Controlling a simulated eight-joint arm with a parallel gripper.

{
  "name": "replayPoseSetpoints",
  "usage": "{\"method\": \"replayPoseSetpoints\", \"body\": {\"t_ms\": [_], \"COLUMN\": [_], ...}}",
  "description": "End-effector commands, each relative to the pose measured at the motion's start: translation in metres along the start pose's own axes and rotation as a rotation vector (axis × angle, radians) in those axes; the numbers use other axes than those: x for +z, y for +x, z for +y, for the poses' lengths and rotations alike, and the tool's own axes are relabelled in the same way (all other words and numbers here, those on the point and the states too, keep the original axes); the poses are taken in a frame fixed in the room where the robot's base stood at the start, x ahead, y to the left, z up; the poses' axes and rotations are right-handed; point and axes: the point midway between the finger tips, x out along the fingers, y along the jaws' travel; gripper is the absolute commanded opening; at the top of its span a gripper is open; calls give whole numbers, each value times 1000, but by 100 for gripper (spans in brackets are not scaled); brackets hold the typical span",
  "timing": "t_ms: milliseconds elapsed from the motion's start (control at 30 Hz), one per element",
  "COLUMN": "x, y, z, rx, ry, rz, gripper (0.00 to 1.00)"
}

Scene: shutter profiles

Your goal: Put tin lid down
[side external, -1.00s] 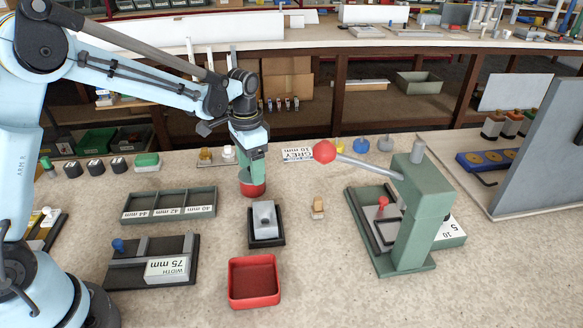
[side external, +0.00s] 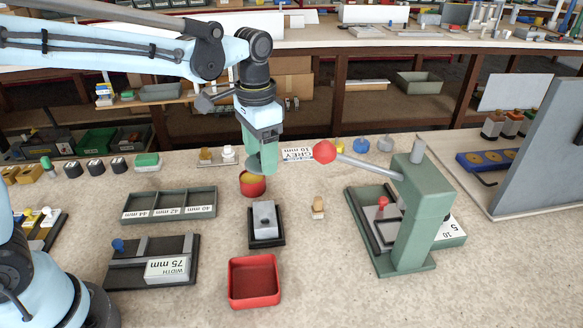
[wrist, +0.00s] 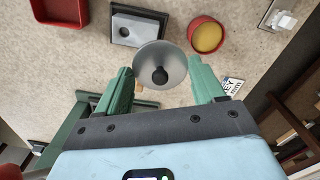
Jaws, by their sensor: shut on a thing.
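The tin lid (wrist: 177,64) is a grey disc with a dark knob. My gripper (wrist: 160,73) is shut on it, with a green finger on either side of the lid in the wrist view. In the side view my gripper (side external: 262,165) holds the lid (side external: 254,169) tilted, just above and slightly right of the red tin. The red tin (side external: 253,190) stands uncovered on the bench with yellow contents showing. It also shows in the wrist view (wrist: 207,36), beside the lid. The fingers hide part of the lid in the side view.
A dark tray with a grey block (side external: 265,215) stands in front of the tin, with an empty red tray (side external: 254,282) nearer. A small tan piece (side external: 318,205) and a green lever press (side external: 415,215) stand right. Bare bench lies between the red tray and the press.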

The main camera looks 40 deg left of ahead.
Motion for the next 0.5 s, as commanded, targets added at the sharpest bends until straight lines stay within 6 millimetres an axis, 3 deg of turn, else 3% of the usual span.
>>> {"method": "replayPoseSetpoints", "body": {"t_ms": [100, 233, 367, 500], "x": [2, 5, 19, 47], "y": [-11, -18, -26, -37], "z": [18, 27, 19, -2], "rx": [0, 0, 0, 0], "ry": [3, -6, -68, -192], "rz": [0, 0, 0, 0], "gripper": [40, 40, 40, 40]}}
